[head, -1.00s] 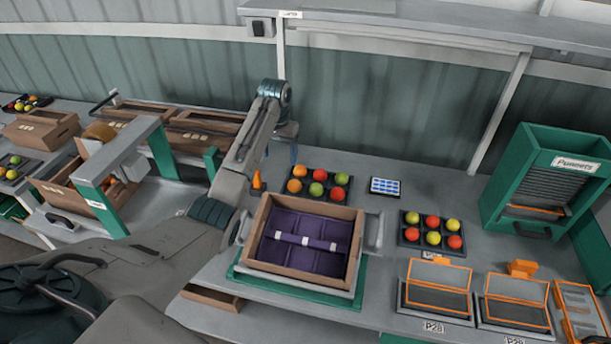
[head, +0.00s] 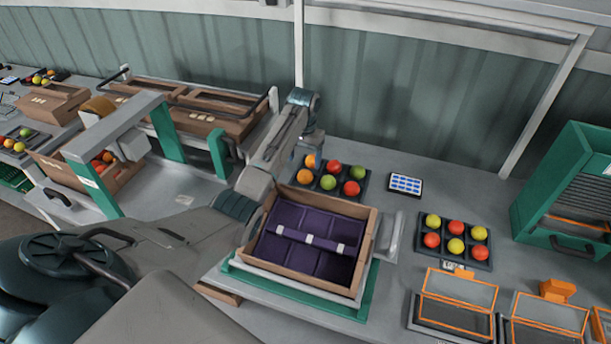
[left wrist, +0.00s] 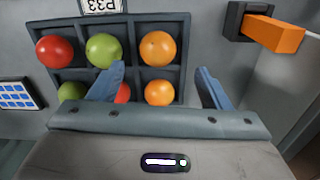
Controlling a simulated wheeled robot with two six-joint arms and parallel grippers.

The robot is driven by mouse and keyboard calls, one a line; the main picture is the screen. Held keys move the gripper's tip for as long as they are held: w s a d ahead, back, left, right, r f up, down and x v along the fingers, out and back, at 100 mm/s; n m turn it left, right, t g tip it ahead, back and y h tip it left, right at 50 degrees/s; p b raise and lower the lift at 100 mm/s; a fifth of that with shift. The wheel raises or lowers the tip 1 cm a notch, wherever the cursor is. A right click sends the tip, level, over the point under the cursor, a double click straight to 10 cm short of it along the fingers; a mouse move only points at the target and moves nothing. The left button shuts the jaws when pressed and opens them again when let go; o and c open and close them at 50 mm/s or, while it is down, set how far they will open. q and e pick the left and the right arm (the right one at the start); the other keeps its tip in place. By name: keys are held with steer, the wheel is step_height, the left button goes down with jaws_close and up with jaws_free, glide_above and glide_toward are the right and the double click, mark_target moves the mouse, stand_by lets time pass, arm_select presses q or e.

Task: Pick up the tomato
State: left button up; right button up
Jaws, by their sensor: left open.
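A dark six-pocket tray (left wrist: 130,74) holds red, green and orange tomatoes, two of each colour. My left gripper (left wrist: 160,84) is open and empty over it. In the left wrist view, an orange tomato (left wrist: 159,93) shows between the two fingers. A second orange tomato (left wrist: 157,47) sits in the other row. The left finger partly hides a red tomato (left wrist: 122,94). In the head view, my left gripper (head: 312,150) is at the tray's far left end, by an orange tomato (head: 303,176); its fingertips are hard to make out. My right gripper is in neither view.
A wooden crate with a purple divided lining (head: 368,240) stands in front of the tray. A second tomato tray (head: 478,262) and a blue-and-white card (head: 405,184) are to the right. An orange block (left wrist: 275,34) on a dark mount is near the gripper.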

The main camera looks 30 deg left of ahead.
mark_target(305, 172)
arm_select(q)
steer(key=shift+s+f, duration=0.1)
steer(key=shift+f, duration=0.45)
steer(key=f+p, duration=0.1)
steer(key=f, duration=0.1)
steer(key=f+p, duration=0.1)
steer(key=f, duration=0.1)
steer(key=shift+d+f, duration=0.2)
steer(key=shift+f, duration=0.4)
steer(key=c, duration=0.8)
